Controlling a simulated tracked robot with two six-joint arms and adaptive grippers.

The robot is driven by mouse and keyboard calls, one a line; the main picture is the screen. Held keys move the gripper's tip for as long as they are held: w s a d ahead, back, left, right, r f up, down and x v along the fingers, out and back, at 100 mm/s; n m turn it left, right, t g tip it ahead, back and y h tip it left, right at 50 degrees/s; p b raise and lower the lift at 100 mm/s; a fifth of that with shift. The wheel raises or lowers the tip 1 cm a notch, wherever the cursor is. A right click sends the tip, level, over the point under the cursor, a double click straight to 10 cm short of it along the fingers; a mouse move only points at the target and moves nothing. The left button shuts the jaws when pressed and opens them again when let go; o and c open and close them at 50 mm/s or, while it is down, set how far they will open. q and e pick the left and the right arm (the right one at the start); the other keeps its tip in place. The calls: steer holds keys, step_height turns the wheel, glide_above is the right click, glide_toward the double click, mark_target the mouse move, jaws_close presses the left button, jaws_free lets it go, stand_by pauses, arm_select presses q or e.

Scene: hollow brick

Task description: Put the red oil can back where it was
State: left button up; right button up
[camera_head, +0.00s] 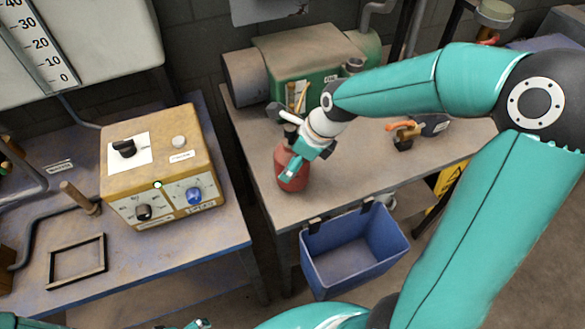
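The red oil can (294,178) is at the left front part of the right-hand workbench. I cannot tell whether its base touches the bench top. My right gripper (291,165) comes down to it from the upper right, with one teal finger across the can's front. The gripper covers the can's upper part, and the far finger is hidden, so its grip is unclear. A small teal and grey part at the bottom edge (198,324) looks like the tip of my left gripper. Most of it is cut off, and its opening does not show.
A blue bin (352,252) hangs at the workbench's (250,150) front edge. A green machine (305,70) stands behind the can. An orange-handled tool (404,132) lies to the right. The left bench holds a yellow control box (160,168) and an empty dark frame (77,261).

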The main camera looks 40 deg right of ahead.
step_height(320, 180, down, 3)
steer(key=shift+r, duration=0.1)
steer(key=o, duration=1.5)
steer(key=shift+s+d+r, duration=0.1)
steer(key=shift+s+r, duration=0.05)
steer(key=shift+r, duration=0.4)
steer(key=v, duration=1.1)
